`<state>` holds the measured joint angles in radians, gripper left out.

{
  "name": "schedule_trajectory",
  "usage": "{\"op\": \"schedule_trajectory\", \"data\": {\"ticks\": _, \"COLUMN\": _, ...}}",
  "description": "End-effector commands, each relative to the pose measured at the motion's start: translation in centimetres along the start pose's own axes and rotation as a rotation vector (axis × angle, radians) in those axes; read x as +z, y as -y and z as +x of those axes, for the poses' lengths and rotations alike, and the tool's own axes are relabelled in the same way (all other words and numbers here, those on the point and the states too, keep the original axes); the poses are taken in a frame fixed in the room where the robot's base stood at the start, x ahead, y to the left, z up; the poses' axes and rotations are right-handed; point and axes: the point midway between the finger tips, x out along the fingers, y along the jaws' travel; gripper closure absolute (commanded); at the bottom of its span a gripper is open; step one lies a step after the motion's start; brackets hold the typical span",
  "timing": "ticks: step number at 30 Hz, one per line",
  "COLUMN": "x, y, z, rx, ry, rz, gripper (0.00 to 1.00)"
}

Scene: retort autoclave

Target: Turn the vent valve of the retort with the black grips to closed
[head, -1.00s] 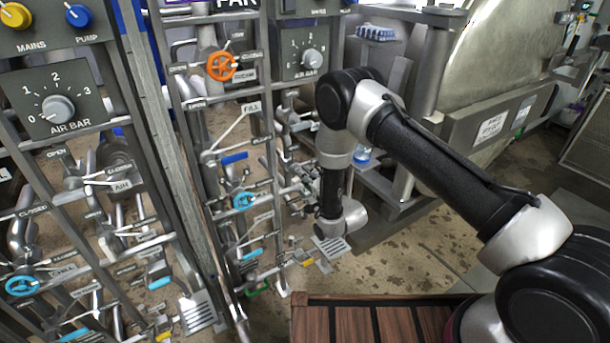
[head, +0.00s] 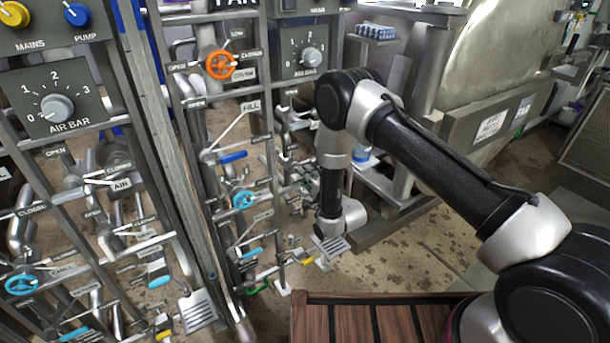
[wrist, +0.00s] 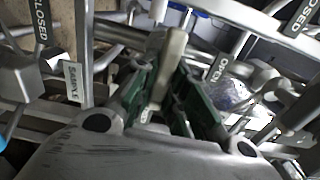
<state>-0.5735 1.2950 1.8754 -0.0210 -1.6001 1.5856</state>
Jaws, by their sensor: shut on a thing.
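In the wrist view my gripper (wrist: 163,88) has its two green-padded fingers on either side of a beige-grey lever handle (wrist: 172,50) and is shut on it. The lever's label is not readable, so I cannot tell from it whether this is the vent valve. An OPEN plate (wrist: 218,68) is right of the fingers, a CLOSED plate (wrist: 42,22) and a SAMPLE plate (wrist: 72,82) are left of them. In the head view my wrist reaches the lower part of the right-hand pipe panel (head: 268,130); the fingertips and held lever are hidden among pipes there.
The pipe panel also bears an orange wheel (head: 220,64), a blue wheel (head: 243,200) and a blue-gripped lever (head: 233,157). A second panel with an AIR BAR dial (head: 57,107) stands at left. Pipes and bars crowd the gripper closely. A slatted wooden surface (head: 360,322) lies below my arm.

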Motion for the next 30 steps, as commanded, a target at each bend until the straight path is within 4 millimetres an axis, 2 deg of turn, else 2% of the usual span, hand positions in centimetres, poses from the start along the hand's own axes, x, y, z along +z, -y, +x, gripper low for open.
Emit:
{"op": "schedule_trajectory", "data": {"ticks": 2, "x": -0.1, "y": -0.1, "z": -0.1, "rx": 0.003, "ry": -0.001, "rz": 0.001, "gripper": 1.00}}
{"op": "schedule_trajectory", "data": {"ticks": 3, "x": -0.1, "y": -0.1, "z": -0.1, "rx": 0.003, "ry": -0.001, "rz": 0.001, "gripper": 0.83}}
{"op": "schedule_trajectory", "data": {"ticks": 6, "x": -0.1, "y": -0.1, "z": -0.1, "rx": 0.003, "ry": -0.001, "rz": 0.001, "gripper": 0.65}}
{"op": "schedule_trajectory", "data": {"ticks": 15, "x": 0.0, "y": 0.0, "z": -0.1, "rx": 0.001, "ry": -0.001, "rz": 0.000, "gripper": 0.64}}
{"op": "schedule_trajectory", "data": {"ticks": 19, "x": 0.0, "y": -0.1, "z": -0.9, "rx": 0.003, "ry": -0.001, "rz": 0.000, "gripper": 0.64}}
{"op": "schedule_trajectory", "data": {"ticks": 23, "x": 0.0, "y": -0.1, "z": -3.2, "rx": 0.005, "ry": -0.001, "rz": 0.000, "gripper": 0.64}}
{"op": "schedule_trajectory", "data": {"ticks": 30, "x": 0.0, "y": -0.2, "z": -8.7, "rx": 0.006, "ry": -0.001, "rz": 0.000, "gripper": 0.64}}
